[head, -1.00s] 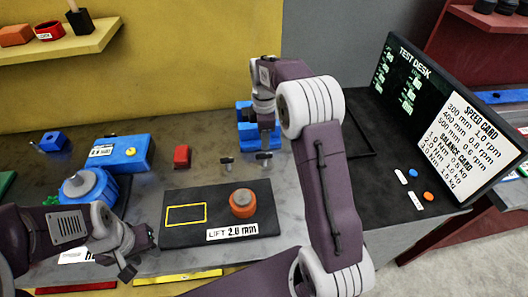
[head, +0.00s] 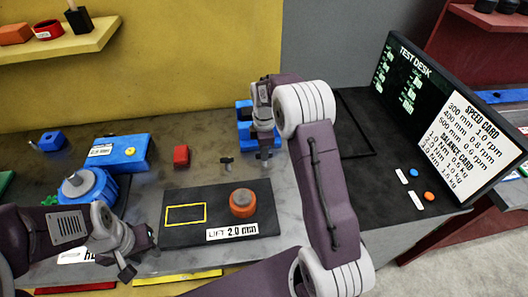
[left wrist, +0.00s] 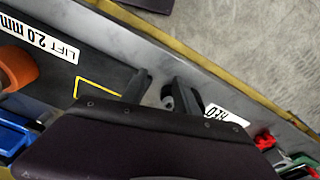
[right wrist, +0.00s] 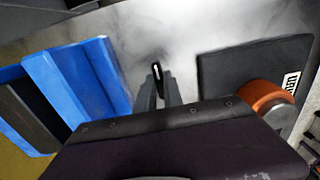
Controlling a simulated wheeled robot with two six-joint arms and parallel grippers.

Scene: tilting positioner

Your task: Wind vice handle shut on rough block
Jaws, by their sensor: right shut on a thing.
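The blue vice (head: 243,117) stands at the back of the bench, partly hidden behind my right arm; its blue body also shows at the left of the right wrist view (right wrist: 75,80). My right gripper (head: 264,154) points down just in front of it. In the right wrist view its fingers (right wrist: 158,92) are closed on a small dark handle (right wrist: 157,71), beside the vice and apart from its blue body. I cannot make out a rough block in the vice jaws. My left gripper (head: 138,258) is open and empty, low over the front left of the bench; its fingers stand apart in the left wrist view (left wrist: 160,88).
A dark plate (head: 185,235) bears an orange and grey round part (head: 243,203). A small dark T-shaped piece (head: 226,163) and a red block (head: 181,156) stand nearby. Blue units (head: 125,152) are at left. A screen (head: 445,120) stands at right.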

